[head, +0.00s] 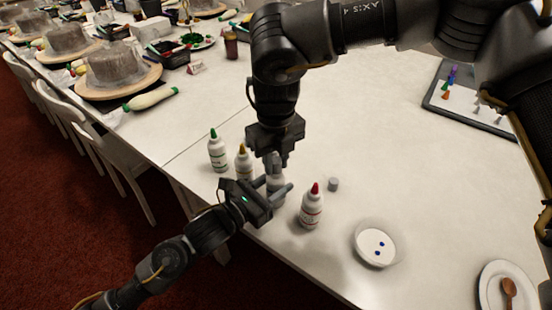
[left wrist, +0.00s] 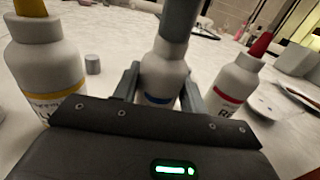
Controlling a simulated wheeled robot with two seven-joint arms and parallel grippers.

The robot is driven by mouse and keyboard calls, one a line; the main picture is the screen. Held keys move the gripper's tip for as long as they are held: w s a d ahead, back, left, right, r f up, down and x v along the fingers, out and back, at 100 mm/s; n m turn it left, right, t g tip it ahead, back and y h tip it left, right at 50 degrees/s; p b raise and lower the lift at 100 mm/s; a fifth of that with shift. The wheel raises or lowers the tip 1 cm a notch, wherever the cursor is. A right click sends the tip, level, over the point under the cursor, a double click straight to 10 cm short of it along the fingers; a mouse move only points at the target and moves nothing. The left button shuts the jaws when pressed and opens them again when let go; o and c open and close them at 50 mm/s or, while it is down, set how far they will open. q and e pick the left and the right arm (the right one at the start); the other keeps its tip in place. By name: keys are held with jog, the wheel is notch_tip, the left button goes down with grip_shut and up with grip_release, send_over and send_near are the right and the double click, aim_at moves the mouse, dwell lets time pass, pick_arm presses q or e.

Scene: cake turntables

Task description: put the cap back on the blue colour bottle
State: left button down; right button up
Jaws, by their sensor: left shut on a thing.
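The blue colour bottle is a white bottle with a blue band (left wrist: 162,76), upright between the fingers of my left gripper (head: 274,186), which is shut on it. In the head view the bottle (head: 276,182) is partly covered by both grippers. My right gripper (head: 274,163) points down right over the bottle's top. In the left wrist view a grey upright part covers the bottle's tip; I cannot tell whether it is a finger or a cap. Whether the right gripper is shut is also unclear. A small grey cylinder, like a cap (head: 333,184), stands on the table.
A red-tipped bottle (head: 312,207) stands close right of the blue one. Yellow-tipped (head: 243,162) and green-tipped (head: 217,151) bottles stand to the left. A white saucer with blue spots (head: 364,258) is at the front. A tray (head: 437,99) lies at the upper right; the table between is clear.

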grip_shut()
jog(key=o, duration=0.6)
grip_release()
notch_tip(320, 180, up, 12)
jog(key=shift+r, duration=0.1)
